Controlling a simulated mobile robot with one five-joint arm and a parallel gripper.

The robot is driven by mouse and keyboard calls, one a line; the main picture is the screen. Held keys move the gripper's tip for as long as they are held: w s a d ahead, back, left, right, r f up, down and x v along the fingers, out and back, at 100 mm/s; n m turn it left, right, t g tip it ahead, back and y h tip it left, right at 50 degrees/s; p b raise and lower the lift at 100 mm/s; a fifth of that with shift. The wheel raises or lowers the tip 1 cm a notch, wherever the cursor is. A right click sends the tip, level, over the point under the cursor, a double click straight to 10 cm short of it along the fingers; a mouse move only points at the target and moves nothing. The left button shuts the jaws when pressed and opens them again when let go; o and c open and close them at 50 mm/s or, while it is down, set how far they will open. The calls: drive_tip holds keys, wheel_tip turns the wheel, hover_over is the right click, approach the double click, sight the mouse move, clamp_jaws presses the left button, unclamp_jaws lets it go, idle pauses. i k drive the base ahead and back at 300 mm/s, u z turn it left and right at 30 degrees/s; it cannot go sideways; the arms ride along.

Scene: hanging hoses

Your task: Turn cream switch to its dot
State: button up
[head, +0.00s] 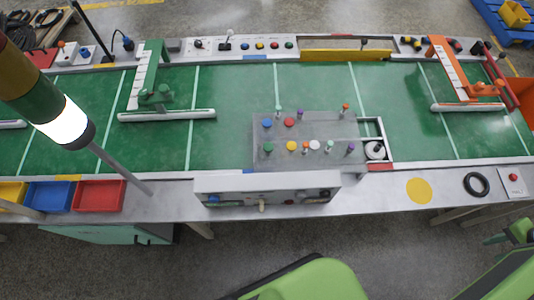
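The cream switch (262,206) is a small pale knob or lever on the front of the white control box (265,184), which stands at the near edge of the bench. It points down toward me. The box's front is seen steeply from above, so a dot beside the switch cannot be made out. I cannot make out my gripper anywhere in this view, and nothing is seen touching the switch.
A grey board (335,128) with coloured knobs and pegs stands behind the box. A striped signal post (66,122) rises at left. Red (99,196) and blue (49,197) trays lie left. Floor shows before the bench.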

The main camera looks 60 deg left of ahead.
sight(261, 201)
drive_tip(key=z, duration=0.05)
drive_tip(key=k, duration=2.8)
drive_tip(key=u, duration=1.8)
drive_tip(key=k, duration=0.95)
drive_tip(key=z, duration=0.05)
drive_tip(key=i, duration=1.95)
drive_tip(key=u, duration=0.05)
